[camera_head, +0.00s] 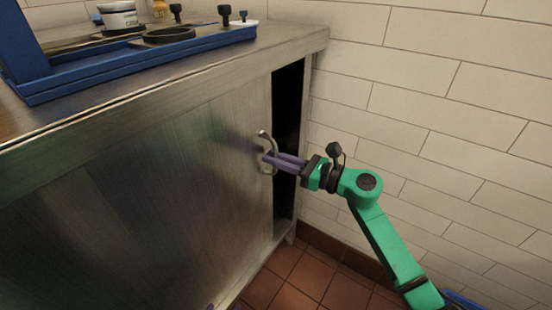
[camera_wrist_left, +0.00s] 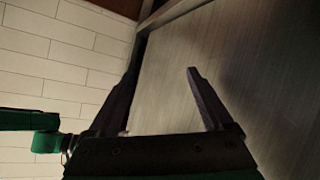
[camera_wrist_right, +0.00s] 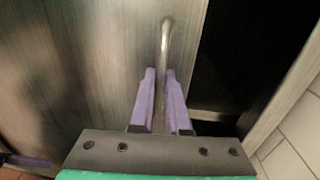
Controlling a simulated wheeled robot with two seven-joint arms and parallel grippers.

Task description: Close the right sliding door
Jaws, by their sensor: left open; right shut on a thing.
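The right sliding door (camera_head: 190,180) is a brushed-metal panel on the front of a steel cabinet. A dark vertical opening (camera_head: 288,110) shows between its right edge and the cabinet's right side post. The door's curved metal handle (camera_head: 264,138) stands near that edge. My right gripper (camera_head: 269,160) is shut on the handle; the right wrist view shows the handle (camera_wrist_right: 166,38) rising from between its purple fingers (camera_wrist_right: 159,78). My left gripper (camera_wrist_left: 161,76) is open, with nothing between its fingers, in front of a metal panel. In the head view only a small tip of it shows at the bottom edge.
The cabinet top (camera_head: 245,58) carries a blue tray (camera_head: 140,62), a white container (camera_head: 118,16) and a dark round pan (camera_head: 168,35). A white tiled wall (camera_head: 440,90) stands close on the right. Red floor tiles (camera_head: 310,275) show below.

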